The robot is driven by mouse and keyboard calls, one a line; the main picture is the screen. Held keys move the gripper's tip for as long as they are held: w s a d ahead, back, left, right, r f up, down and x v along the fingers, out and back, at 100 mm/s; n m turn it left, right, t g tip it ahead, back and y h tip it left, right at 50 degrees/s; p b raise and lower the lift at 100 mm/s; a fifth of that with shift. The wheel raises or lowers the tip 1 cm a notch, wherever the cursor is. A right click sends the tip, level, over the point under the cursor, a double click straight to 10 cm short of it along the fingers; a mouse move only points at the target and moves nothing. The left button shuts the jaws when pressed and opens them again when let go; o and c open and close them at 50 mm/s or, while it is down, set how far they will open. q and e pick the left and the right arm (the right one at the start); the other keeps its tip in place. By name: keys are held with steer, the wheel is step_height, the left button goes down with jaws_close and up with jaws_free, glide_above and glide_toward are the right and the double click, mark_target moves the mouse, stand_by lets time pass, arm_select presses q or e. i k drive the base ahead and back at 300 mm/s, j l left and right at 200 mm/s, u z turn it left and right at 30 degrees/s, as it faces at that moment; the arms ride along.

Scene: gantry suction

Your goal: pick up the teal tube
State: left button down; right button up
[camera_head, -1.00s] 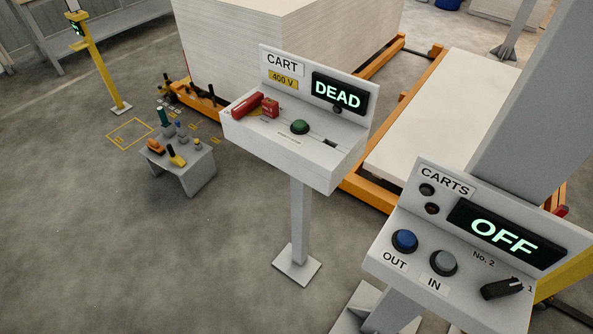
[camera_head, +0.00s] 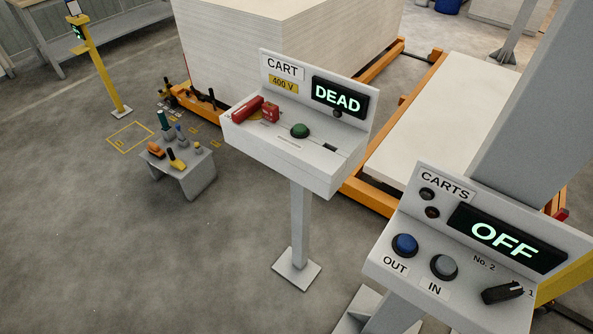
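The teal tube (camera_head: 163,119) stands upright at the back left of a small grey table (camera_head: 187,183), left of centre in the head view. It looks dark teal and small at this distance. Neither of my grippers shows in the head view, so nothing is seen touching the tube.
On the table also lie an orange item (camera_head: 156,150) and a yellow item with a black handle (camera_head: 176,160). The CART console (camera_head: 292,160) reads DEAD; the CARTS console (camera_head: 470,235) at right reads OFF. A yellow post (camera_head: 98,70) stands behind. Floor at front left is clear.

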mark_target(161, 116)
steer(key=i+j+z, duration=0.2)
steer(key=z, duration=0.2)
steer(key=i+j+z, duration=0.15)
steer(key=z, duration=0.3)
steer(key=i+j+z, duration=0.1)
steer(key=j+z, duration=0.3)
steer(key=i+j+z, duration=0.1)
steer(key=j, duration=0.6)
steer(key=i+j+z, duration=0.1)
steer(key=j, duration=0.55)
steer(key=i+j, duration=0.25)
steer(key=j, duration=0.45)
steer(key=i+j+z, duration=0.15)
steer(key=j, duration=0.55)
steer(key=j+z, duration=0.1)
steer(key=j, duration=0.6)
